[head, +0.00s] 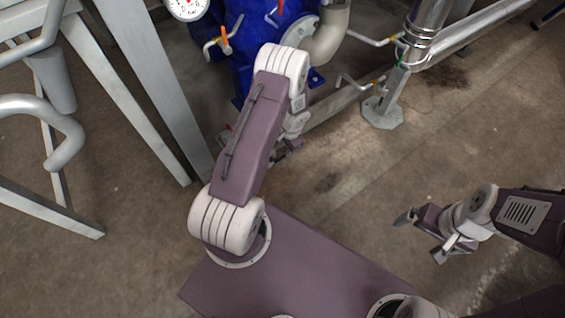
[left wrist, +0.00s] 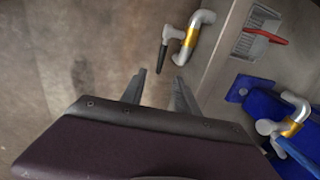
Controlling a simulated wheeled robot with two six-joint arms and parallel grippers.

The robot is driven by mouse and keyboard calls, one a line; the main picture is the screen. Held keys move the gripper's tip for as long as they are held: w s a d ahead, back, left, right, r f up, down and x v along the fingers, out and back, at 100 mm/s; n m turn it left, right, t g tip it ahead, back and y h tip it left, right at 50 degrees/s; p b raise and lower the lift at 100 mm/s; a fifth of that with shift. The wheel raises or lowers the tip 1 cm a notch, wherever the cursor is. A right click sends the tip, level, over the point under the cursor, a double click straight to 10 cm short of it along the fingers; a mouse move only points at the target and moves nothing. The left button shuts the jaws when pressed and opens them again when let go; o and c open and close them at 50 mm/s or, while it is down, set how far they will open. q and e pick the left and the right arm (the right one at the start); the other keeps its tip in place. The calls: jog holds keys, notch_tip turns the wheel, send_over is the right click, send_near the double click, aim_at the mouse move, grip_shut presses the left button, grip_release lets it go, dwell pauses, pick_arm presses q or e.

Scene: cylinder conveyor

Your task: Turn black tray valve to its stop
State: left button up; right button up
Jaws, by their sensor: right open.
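The black tray valve handle (left wrist: 163,57) shows in the left wrist view, hanging beside a silver bent pipe with a gold band (left wrist: 190,38). My left gripper (left wrist: 160,76) is open and empty. In the picture the handle's lower end lies between its two fingertips; I cannot tell the depth or whether they touch. In the head view my left arm hides the black valve and most of the left gripper. My right gripper (head: 421,238) is open and empty over the floor at the right.
A grey tray surface (left wrist: 225,75) bears a grate with a red handle (left wrist: 265,36). A blue handle (left wrist: 296,154) sits by blue equipment (head: 250,50). A grey metal frame (head: 150,80) stands at the left, and a steel pipe stand (head: 385,112) at the right.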

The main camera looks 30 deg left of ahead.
aim_at(282, 157)
pick_arm(q)
jog(key=f+b, duration=0.2)
jog(key=f, duration=0.1)
jog(key=a+f+b, duration=0.1)
jog(key=f+b, duration=0.1)
jog(key=f, duration=0.1)
jog(key=f+b, duration=0.3)
jog(key=shift+w+a, duration=0.3)
jog(key=shift+w, duration=0.05)
jog(key=shift+r, duration=0.2)
grip_shut()
dwell(0.6)
